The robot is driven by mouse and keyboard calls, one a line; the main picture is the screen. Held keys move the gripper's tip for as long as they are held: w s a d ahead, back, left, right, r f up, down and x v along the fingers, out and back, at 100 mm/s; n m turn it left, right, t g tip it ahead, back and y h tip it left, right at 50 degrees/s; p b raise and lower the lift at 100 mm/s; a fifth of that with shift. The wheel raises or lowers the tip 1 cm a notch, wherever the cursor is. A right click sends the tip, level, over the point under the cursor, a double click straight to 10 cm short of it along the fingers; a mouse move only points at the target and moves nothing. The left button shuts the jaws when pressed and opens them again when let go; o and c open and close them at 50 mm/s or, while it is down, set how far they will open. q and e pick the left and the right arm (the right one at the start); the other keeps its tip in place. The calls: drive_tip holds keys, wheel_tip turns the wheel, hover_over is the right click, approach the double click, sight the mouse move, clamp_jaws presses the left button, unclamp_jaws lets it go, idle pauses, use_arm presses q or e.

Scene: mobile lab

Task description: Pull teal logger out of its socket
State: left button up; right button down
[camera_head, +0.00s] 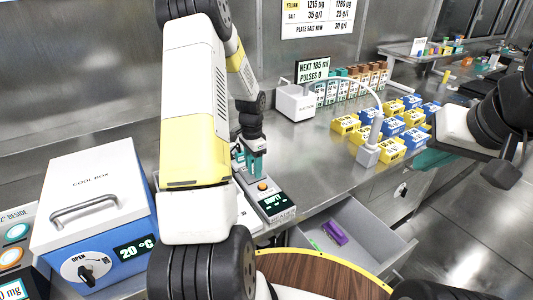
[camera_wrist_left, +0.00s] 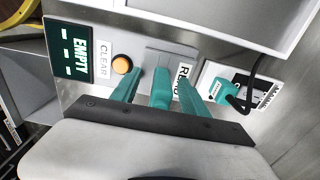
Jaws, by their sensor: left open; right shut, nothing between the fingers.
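The teal logger (camera_wrist_left: 160,88) stands upright on the grey plate of the device with the orange button, at a spot with partly hidden lettering. My left gripper (camera_head: 254,163) points down over this device (camera_head: 270,203). In the left wrist view, its open teal fingers stand on either side of the logger, with gaps showing. The logger's lower end and socket are not clearly visible. The device's screen (camera_wrist_left: 75,53) reads EMPTY. My right gripper (camera_head: 432,158) is shut and empty, out at the right beyond the yellow and blue boxes.
A teal plug with a black cable (camera_wrist_left: 222,90) is beside the device. A blue cool box (camera_head: 97,210) stands left. An open drawer (camera_head: 365,238) holds a purple item. Yellow and blue boxes (camera_head: 391,137), a white dispenser (camera_head: 296,103) and several bottles stand to the right.

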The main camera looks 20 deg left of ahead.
use_arm(q)
clamp_jaws()
idle(0.9)
drive_tip(key=shift+r, duration=0.1)
idle(0.4)
drive_tip(key=shift+r, duration=2.9)
